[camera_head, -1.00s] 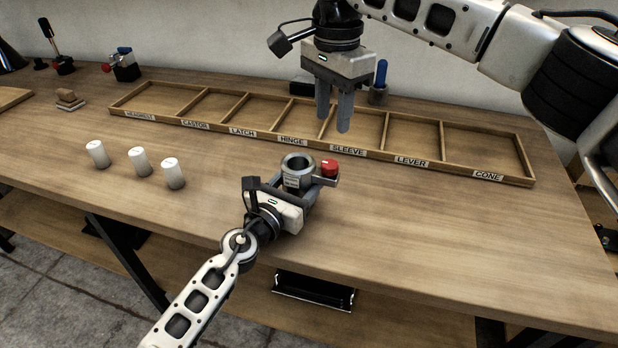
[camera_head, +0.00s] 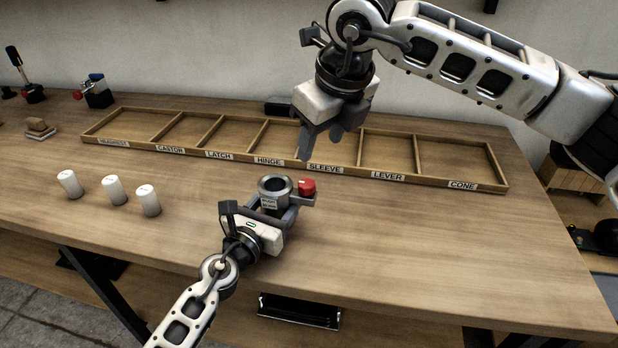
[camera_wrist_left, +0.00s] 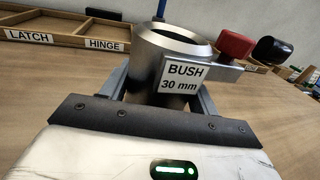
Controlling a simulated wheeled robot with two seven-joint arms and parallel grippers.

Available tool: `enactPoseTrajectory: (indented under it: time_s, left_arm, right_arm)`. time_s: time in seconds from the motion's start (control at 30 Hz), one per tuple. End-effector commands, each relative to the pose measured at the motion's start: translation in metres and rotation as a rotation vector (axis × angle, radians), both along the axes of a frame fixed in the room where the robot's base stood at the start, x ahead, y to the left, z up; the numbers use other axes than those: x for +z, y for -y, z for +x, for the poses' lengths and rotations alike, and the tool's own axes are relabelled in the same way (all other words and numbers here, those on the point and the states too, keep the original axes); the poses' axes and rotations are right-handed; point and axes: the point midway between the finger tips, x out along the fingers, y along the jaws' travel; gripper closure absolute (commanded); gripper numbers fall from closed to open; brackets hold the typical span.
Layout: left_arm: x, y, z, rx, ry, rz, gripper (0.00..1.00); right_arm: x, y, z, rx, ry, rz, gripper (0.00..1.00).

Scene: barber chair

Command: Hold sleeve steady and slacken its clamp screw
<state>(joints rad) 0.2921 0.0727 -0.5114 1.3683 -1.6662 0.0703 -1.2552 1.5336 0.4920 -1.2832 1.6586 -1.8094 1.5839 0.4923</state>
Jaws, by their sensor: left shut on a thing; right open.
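The sleeve (camera_head: 274,187) is a short grey metal ring standing upright on the wooden bench. It also shows in the left wrist view (camera_wrist_left: 148,62), with a label reading "BUSH 30 mm". Its clamp screw has a red knob (camera_head: 307,187) on the sleeve's right side; the knob shows in the left wrist view too (camera_wrist_left: 237,46). My left gripper (camera_head: 279,206) is shut on the sleeve from the front, a finger on each side. My right gripper (camera_head: 320,146) is open and empty, above and behind the red knob, fingers pointing down, clear of it.
A long wooden tray (camera_head: 230,155) with labelled, empty-looking compartments lies behind the sleeve. Several white cylinders (camera_head: 114,190) stand to the left. A small block (camera_head: 38,127) and a red-and-blue device (camera_head: 96,91) are farther left. The bench right of the sleeve is clear.

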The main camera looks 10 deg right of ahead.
Motion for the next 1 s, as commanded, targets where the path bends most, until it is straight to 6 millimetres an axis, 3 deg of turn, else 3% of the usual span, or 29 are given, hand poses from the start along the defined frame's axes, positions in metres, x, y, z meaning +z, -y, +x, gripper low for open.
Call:
enactPoseTrajectory:
  time_s: [0.13,0.33,0.8,1.0]
  left_arm:
    - [-0.001,0.0,0.0,0.0,-0.001,0.0,0.72]
    - [-0.001,0.0,0.0,0.0,-0.001,0.0,0.72]
    - [0.0,0.0,0.0,0.0,-0.001,0.0,0.72]
    - [0.0,0.0,0.0,0.0,-0.001,0.0,0.72]
  right_arm:
    - [0.002,0.002,-0.006,-0.135,0.011,0.065,0.5]
    - [-0.006,0.001,-0.005,-0.193,0.012,0.092,0.5]
    - [-0.086,-0.013,0.025,-0.19,0.01,0.09,0.5]
    - [-0.104,-0.016,0.032,-0.19,0.011,0.09,0.5]
